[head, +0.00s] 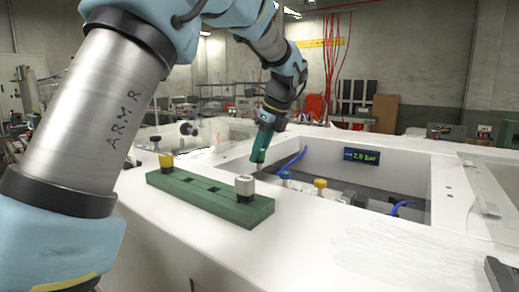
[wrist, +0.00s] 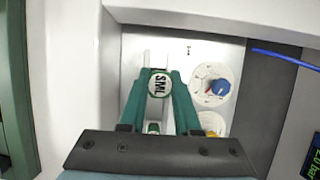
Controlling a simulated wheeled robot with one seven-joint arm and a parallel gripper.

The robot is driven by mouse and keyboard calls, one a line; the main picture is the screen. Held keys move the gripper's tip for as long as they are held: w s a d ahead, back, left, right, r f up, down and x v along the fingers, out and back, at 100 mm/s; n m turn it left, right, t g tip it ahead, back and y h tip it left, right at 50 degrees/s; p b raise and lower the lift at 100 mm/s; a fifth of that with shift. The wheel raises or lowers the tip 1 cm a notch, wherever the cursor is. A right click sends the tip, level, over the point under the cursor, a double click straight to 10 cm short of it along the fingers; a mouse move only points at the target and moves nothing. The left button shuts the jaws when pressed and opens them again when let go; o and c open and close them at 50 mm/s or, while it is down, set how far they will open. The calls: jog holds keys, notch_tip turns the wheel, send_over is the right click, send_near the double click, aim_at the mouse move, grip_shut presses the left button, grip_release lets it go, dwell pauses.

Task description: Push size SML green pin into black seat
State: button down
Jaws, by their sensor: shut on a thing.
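My gripper (head: 258,162) hangs over the left edge of the recess in the white housing, pointing down. In the wrist view, my gripper (wrist: 159,77) has its green fingers closed around a pin with a round pale cap marked SML (wrist: 159,85). The lettering is dark; the pin's shaft is hidden below the cap. I cannot make out the black seat in either view; the pin and fingers cover the area under them.
A green rack (head: 205,198) on the white top holds a yellow-capped pin (head: 166,161) and a pale-capped pin (head: 245,187), with empty slots between.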

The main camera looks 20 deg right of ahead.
aim_at(262, 163)
jog(key=shift+f+b, duration=1.1)
jog(key=shift+f, duration=1.65)
jog(key=shift+p, duration=1.25)
jog(key=shift+f+b, duration=0.45)
jog(key=shift+f, duration=1.15)
jog(key=c, duration=0.5)
grip_release()
jog(key=shift+c, duration=0.2)
jog(key=b+v, duration=0.2)
jog(key=v, duration=0.8)
jog(key=shift+s+r, duration=0.2)
jog(key=shift+r, duration=0.15)
